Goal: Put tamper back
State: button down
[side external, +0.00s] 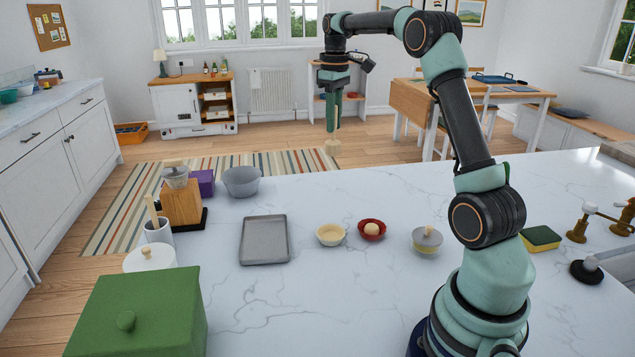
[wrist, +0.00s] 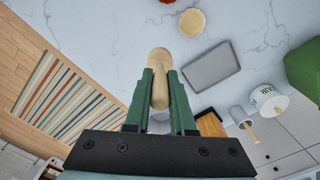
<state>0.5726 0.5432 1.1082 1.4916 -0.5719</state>
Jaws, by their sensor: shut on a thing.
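My gripper (side external: 333,132) is raised above the far edge of the counter, fingers pointing down. It is shut on a pale wooden tamper (side external: 332,147), whose rounded end hangs below the fingertips. In the wrist view the gripper (wrist: 160,90) pinches the tamper (wrist: 158,58) between its green fingers. The tamper's upper part lies between the fingers and is partly hidden. The tamper is apart from everything on the counter. I cannot tell which thing is the tamper's own place.
Left of my gripper are a grey bowl (side external: 242,182), a purple box (side external: 203,182) and a wooden block (side external: 181,207). A flat grey tray (side external: 264,240), cream dish (side external: 330,235), red bowl (side external: 371,237) and lidded grey dish (side external: 427,245) stand mid-counter. A green box (side external: 140,305) is nearest left.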

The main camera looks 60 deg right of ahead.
jog(key=d+f, duration=0.1)
jog(key=f, duration=0.5)
jog(key=d+f, duration=0.1)
jog(key=f, duration=0.6)
jog(key=s+d+f, duration=0.1)
jog(key=d+f, duration=0.1)
jog(key=f, duration=0.4)
jog(key=shift+f, duration=0.25)
jog(key=shift+f, duration=0.1)
jog(key=c, duration=0.8)
grip_release()
jog(key=shift+o, duration=0.2)
